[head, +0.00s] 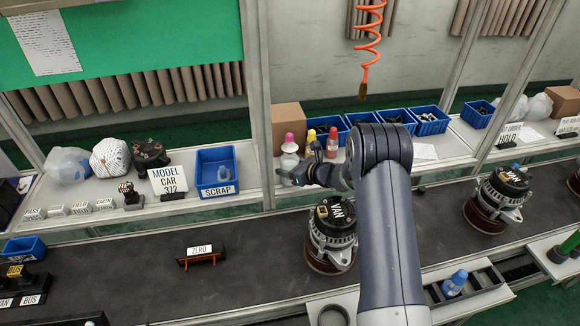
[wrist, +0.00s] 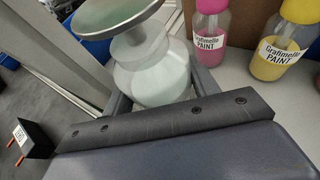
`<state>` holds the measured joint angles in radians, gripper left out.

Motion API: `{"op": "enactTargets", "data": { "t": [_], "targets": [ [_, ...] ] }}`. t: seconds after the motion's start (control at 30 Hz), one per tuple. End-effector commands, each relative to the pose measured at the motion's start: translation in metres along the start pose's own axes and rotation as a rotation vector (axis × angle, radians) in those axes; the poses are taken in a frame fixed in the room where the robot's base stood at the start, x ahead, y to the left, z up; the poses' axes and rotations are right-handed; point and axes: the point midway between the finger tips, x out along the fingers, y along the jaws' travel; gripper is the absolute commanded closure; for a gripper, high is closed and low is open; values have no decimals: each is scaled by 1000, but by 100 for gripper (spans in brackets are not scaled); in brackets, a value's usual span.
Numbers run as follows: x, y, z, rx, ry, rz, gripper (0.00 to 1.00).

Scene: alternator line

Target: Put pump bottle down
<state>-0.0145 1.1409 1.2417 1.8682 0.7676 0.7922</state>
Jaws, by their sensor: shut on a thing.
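The pump bottle (wrist: 150,75) is pale and translucent, with a wide metal disc-like top (wrist: 118,17) above it in the wrist view. My gripper (wrist: 162,92) is shut on its body, with one finger on each side. In the head view the pale bottle (head: 289,161) is at the shelf by the paint bottles, and my gripper (head: 300,174) reaches it from the right. The bottle's base is hidden in the wrist view, so I cannot tell whether it touches the shelf.
A pink paint bottle (wrist: 211,32) and a yellow one (wrist: 283,42) stand close by on the shelf. A cardboard box (head: 288,116) is behind. The blue SCRAP bin (head: 216,190) stands to the left. Blue part bins (head: 395,121) line the shelf to the right. An alternator (head: 332,236) is on the belt below.

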Motion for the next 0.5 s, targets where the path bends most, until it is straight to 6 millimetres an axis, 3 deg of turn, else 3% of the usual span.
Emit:
{"op": "enactTargets", "data": {
  "t": [0.33, 0.37, 0.5],
  "targets": [
    [2, 0, -3, -2, -2, 0, 79],
    [1, 0, -3, -1, 1, 0, 41],
    [1, 0, -3, -1, 1, 0, 30]
  ]
}}
